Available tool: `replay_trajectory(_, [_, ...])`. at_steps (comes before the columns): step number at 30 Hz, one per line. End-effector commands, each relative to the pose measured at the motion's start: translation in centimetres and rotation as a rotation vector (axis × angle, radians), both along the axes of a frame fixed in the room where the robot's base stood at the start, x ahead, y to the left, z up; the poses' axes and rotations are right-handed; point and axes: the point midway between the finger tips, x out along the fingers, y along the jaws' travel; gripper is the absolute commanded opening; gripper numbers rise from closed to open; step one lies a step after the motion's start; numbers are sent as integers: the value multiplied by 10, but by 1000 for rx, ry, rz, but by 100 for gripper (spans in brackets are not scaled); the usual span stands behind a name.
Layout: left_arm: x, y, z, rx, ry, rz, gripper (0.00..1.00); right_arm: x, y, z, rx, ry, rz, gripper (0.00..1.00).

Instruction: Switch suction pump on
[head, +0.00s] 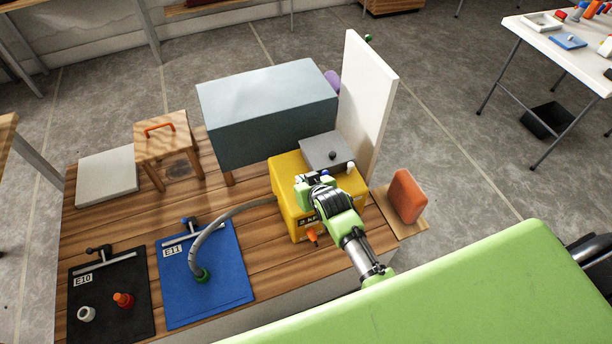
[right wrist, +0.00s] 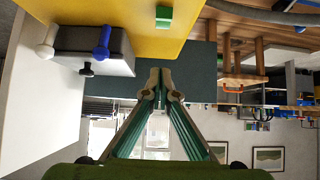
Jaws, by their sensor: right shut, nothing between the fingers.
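The yellow suction pump (head: 286,178) stands on the wooden table, with an orange fitting (head: 312,236) on its front. My right gripper (head: 316,180) is over the pump's top and hides part of it. In the right wrist view the picture is upside down: the yellow pump face (right wrist: 120,20) carries a small green block-like button (right wrist: 164,17). The right gripper's fingertips (right wrist: 160,84) are together and empty, apart from the button in that picture. Contact with the pump cannot be told. My left gripper is not in view.
A grey box with a black knob (head: 328,150) is behind the gripper, beside a tall white panel (head: 366,95) and a blue-grey block (head: 265,105). A grey hose (head: 215,225) runs to the blue mat (head: 228,275). An orange sponge-like block (head: 406,196) stands at right.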

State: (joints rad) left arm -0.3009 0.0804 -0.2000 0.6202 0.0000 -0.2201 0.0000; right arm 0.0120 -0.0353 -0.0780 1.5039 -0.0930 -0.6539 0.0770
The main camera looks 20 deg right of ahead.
Motion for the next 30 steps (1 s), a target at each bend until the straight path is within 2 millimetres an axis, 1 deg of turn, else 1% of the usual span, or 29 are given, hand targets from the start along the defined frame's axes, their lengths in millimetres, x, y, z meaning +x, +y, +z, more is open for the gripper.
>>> replay_trajectory(1, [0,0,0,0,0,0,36,-5,0,8,0,-4,0,0])
replay_trajectory(6, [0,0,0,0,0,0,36,-20,-1,31,0,-4,0,0])
replay_trajectory(13, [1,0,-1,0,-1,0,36,-35,-1,53,0,-2,0,0])
replay_trajectory(18, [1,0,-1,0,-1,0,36,-39,-1,59,0,-2,0,0])
replay_trajectory(30, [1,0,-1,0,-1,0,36,-40,-1,60,0,-2,0,0])
